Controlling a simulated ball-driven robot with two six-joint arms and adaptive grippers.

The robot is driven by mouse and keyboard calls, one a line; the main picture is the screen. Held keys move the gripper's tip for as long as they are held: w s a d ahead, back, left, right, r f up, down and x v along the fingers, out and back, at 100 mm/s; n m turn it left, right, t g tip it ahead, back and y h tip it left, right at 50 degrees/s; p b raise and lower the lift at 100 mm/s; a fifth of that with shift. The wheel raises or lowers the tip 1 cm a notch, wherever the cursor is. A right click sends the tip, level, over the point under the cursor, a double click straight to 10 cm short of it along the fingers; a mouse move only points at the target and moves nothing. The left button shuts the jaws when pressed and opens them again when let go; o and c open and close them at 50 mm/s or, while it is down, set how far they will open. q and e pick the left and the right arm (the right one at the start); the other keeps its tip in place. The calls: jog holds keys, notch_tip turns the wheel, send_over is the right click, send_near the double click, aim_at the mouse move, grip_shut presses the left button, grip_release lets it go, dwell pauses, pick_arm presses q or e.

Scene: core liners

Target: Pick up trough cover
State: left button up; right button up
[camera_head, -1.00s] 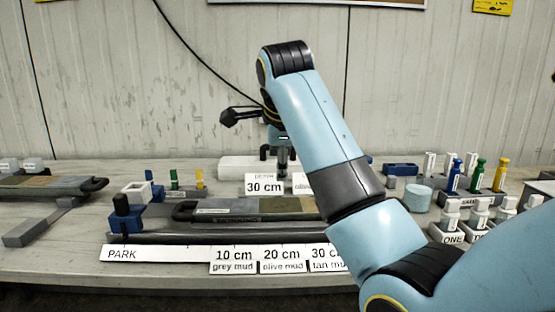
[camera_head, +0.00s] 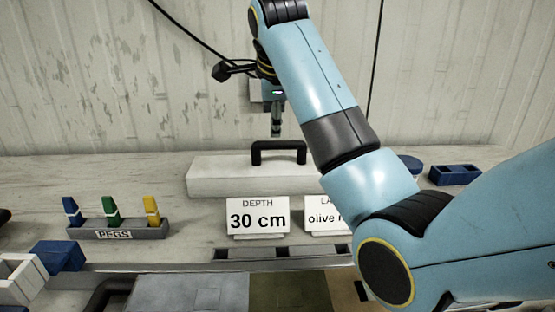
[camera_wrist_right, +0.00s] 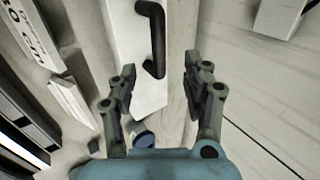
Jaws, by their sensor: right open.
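The trough cover (camera_head: 215,178) is a long pale block with a dark arched handle (camera_head: 279,150) on top. It lies on the bench behind the label cards, its right part hidden by my right arm. In the right wrist view the cover (camera_wrist_right: 128,50) and its dark handle (camera_wrist_right: 152,40) lie ahead of the fingers. My right gripper (camera_head: 277,128) hangs just above and at the left part of the handle in the head view. In the right wrist view the gripper (camera_wrist_right: 157,85) is open and empty, its fingers apart. My left gripper is not in view.
A "30 cm" depth card (camera_head: 258,217) and a second card (camera_head: 325,219) stand in front of the cover. A peg rack (camera_head: 120,230) with blue, green and yellow pegs is at left. A blue tray (camera_head: 455,175) lies at right. The core liner (camera_head: 190,293) is in the foreground.

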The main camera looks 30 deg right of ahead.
aim_at(271, 143)
jog(key=x, duration=0.4)
jog(key=shift+w+f, duration=0.1)
jog(key=shift+f, duration=0.25)
jog(key=x, duration=0.5)
jog(key=shift+w+a+f+b, duration=0.2)
jog(key=shift+a+f+b, duration=0.05)
jog(key=shift+f+b, duration=0.05)
grip_shut()
